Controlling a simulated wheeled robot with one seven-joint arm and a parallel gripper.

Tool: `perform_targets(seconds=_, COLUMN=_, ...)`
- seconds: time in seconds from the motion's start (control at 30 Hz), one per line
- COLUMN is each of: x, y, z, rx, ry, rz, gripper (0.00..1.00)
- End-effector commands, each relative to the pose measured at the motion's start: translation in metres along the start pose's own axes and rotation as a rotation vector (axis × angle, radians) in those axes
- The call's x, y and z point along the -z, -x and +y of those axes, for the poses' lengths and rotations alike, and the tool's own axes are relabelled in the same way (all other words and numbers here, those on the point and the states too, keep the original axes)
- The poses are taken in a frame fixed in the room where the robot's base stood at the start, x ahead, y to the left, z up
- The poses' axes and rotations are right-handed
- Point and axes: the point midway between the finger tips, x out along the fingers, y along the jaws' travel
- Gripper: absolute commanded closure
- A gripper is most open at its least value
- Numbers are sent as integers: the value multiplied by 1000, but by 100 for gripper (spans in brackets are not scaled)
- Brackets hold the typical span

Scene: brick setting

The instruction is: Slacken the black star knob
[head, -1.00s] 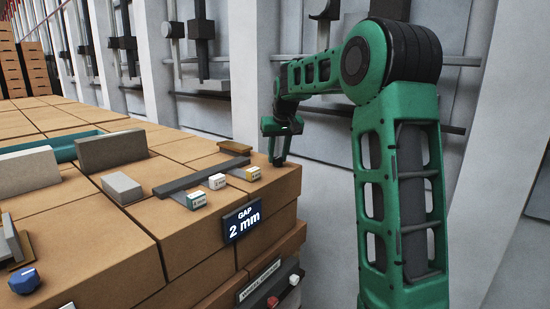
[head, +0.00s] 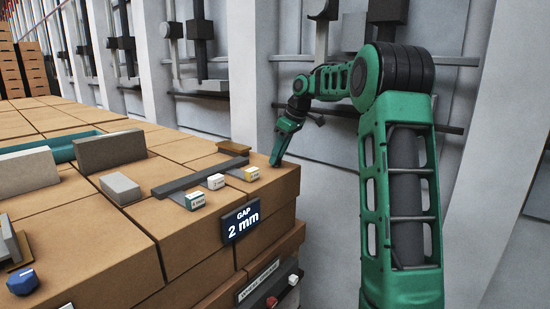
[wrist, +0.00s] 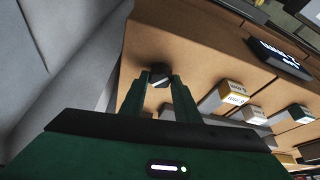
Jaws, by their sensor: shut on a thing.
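The black star knob (wrist: 159,71) sits on the brown top near its corner in the wrist view. My gripper (wrist: 161,82) is shut on it, with one green finger at each side. The fingers cover part of the knob. In the head view my gripper (head: 277,160) points down at the far right corner of the brown stack, and the knob is hidden there. A dark display (head: 241,221) on the stack's side reads "GAP 2 mm".
Grey blocks (head: 120,188) stand further left. A grey panelled wall (head: 310,215) rises behind the stack. A blue knob (head: 22,281) is at the front left.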

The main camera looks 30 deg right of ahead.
Motion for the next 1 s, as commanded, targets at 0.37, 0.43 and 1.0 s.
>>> perform_targets(seconds=0.37, x=0, y=0, z=1, rx=38, ry=90, rz=1, gripper=94)
perform_targets(seconds=0.43, x=0, y=-1, z=1, rx=39, ry=93, rz=1, gripper=94)
perform_targets(seconds=1.0, x=0, y=0, z=1, rx=39, ry=94, rz=0, gripper=53)
